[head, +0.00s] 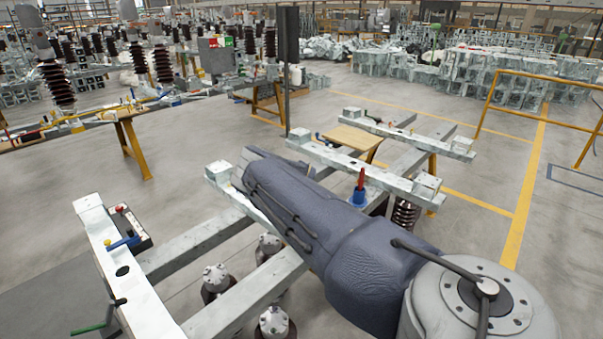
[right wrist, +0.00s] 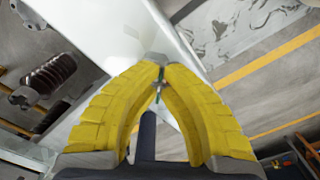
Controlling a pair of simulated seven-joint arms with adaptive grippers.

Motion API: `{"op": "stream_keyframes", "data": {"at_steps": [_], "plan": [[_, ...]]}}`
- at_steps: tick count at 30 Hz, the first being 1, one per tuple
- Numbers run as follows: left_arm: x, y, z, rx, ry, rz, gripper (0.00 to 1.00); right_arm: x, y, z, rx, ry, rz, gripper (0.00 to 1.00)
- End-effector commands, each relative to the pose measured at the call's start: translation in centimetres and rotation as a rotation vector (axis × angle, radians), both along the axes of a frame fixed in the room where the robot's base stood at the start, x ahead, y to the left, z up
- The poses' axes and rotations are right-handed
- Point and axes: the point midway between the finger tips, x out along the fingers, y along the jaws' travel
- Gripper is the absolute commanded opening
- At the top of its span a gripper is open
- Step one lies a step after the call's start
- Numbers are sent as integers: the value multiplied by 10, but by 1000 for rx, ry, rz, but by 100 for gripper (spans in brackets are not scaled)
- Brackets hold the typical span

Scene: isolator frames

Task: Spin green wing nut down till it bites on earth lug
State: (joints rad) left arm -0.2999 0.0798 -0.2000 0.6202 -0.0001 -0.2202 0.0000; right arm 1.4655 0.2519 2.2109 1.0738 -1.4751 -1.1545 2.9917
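In the right wrist view, my right gripper (right wrist: 160,66) has its yellow fingers bowed inward, with the tips close together. A small green piece, apparently the green wing nut (right wrist: 161,73), shows between the tips, beside a white-painted steel beam (right wrist: 115,30). Most of it is hidden by the fingers, and I cannot make out the earth lug. In the head view my grey-sleeved arm crosses the picture from lower right to upper left and hides its own gripper. My left gripper is not in view.
In the head view, a steel frame (head: 130,290) with pale beams lies below my arm. A green-handled dark clamp (head: 103,318) is on its near left beam, with a small tray (head: 130,228) beside it. Yellow railings (head: 545,115) stand right.

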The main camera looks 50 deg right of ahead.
Motion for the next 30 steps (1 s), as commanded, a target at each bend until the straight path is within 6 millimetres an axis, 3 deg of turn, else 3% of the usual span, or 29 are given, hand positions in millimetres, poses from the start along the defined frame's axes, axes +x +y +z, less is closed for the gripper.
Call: {"op": "stream_keyframes", "data": {"at_steps": [17,24,30], "plan": [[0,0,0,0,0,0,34,-1,1,-1,2,2,-22,0],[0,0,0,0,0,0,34,-1,1,0,2,1,-22,27],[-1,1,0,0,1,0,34,0,0,0,1,1,-22,27]]}}
